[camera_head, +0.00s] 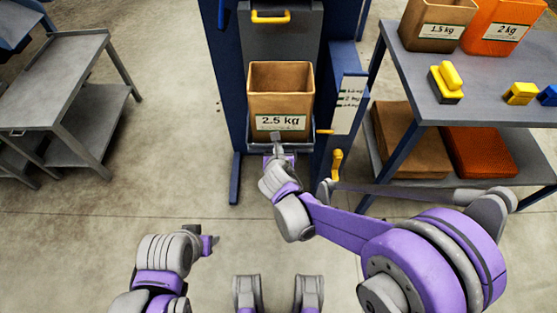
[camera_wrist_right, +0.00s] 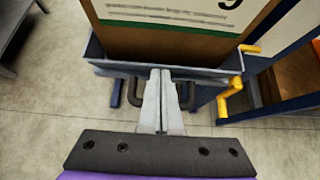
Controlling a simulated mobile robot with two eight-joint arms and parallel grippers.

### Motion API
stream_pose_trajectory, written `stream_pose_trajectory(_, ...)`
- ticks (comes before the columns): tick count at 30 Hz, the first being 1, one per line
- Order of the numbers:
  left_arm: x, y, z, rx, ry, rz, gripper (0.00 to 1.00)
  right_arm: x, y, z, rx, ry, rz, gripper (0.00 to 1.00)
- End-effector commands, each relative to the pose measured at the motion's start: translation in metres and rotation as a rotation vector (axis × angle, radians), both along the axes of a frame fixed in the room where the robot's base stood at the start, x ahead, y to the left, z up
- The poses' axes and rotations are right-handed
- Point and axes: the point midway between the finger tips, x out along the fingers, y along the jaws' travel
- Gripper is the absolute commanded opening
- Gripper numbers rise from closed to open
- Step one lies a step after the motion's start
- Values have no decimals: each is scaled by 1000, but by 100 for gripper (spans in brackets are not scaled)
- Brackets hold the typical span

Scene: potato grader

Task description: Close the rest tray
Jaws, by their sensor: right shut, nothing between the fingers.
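The rest tray (camera_head: 292,147) is a shallow grey tray at the foot of the blue grader, with a brown bag (camera_head: 281,90) labelled 2.5 kg standing upright in it. My right gripper (camera_head: 276,138) is at the tray's front, before the bag. In the right wrist view the shut, empty fingers (camera_wrist_right: 160,78) reach the tray's front edge (camera_wrist_right: 112,69); I cannot tell whether they touch it. Dark bent bars show on both sides of the fingers below the tray. My left arm is low at the left, its gripper (camera_head: 208,244) away from the tray, finger state unclear.
A yellow handle (camera_head: 270,17) is on the grader above the bag, and a yellow lever (camera_head: 337,163) is right of the tray. A shelf table (camera_head: 460,92) with bags and yellow-black items stands at the right. A grey cart (camera_head: 55,68) stands left. Floor between is clear.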

Motion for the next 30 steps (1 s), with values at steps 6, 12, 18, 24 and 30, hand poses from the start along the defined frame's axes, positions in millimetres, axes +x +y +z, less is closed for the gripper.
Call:
stream_pose_trajectory(6,2,0,-13,0,4,0,50,55,0,-2,-1,0,-1,0)
stream_pose_trajectory(12,3,0,-23,0,7,0,50,99,0,-2,0,0,-1,0)
stream_pose_trajectory(18,4,0,-29,0,9,0,50,130,-1,-1,-1,-1,-1,0)
stream_pose_trajectory(24,4,0,-31,0,10,0,50,144,0,0,-1,0,1,0)
stream_pose_trajectory(30,4,0,-31,0,10,0,50,149,0,1,-1,-3,2,0)
